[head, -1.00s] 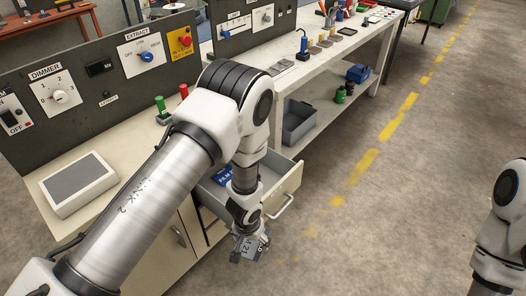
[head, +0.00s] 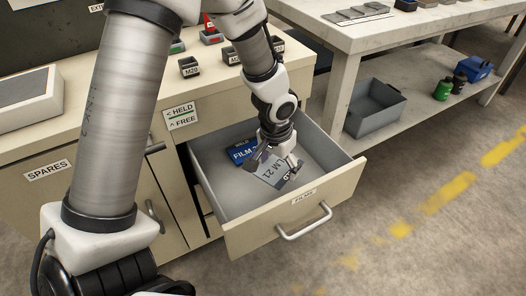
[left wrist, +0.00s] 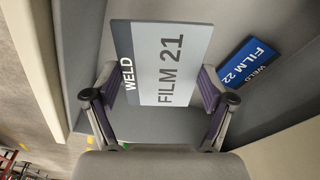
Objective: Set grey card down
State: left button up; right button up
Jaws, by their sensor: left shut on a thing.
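The grey card (head: 273,172), marked FILM 21 and WELD, is in my left gripper (head: 275,163), over the open drawer. In the left wrist view the card (left wrist: 170,62) lies between the two fingers of the left gripper (left wrist: 158,90), which are shut on its side edges. I cannot tell whether the card touches the drawer floor. A blue card (head: 241,152) marked FILM 22 lies in the drawer (head: 222,198); it also shows in the left wrist view (left wrist: 247,62), to the right of the grey card and apart from it. My right gripper is not in view.
The drawer front (head: 290,218) has a handle and a FILMS label. Small dark bins (head: 189,67) stand on the worktop. A grey bin (head: 374,107) sits on the shelf to the right. The drawer's front left floor is clear.

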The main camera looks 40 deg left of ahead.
aim_at(277, 194)
pick_arm(q)
notch_tip(277, 194, down, 10)
jog(key=b, duration=0.5)
jog(key=shift+r, duration=0.2)
jog(key=shift+f+b, duration=0.25)
jog(key=shift+b, duration=0.05)
jog(key=o, duration=1.1)
jog(key=shift+r, duration=0.1)
jog(key=shift+r, duration=0.1)
jog(key=shift+r+p, duration=0.4)
jog(key=shift+p, duration=0.15)
jog(key=r+p, duration=0.2)
jog(key=r, duration=0.1)
jog(key=s+r+p, duration=0.1)
jog(key=r, duration=0.3)
jog(key=r+p, duration=0.2)
jog(key=r, duration=0.2)
jog(key=shift+s+r+p, duration=0.15)
jog(key=shift+s+p, duration=0.1)
jog(key=shift+p, duration=0.1)
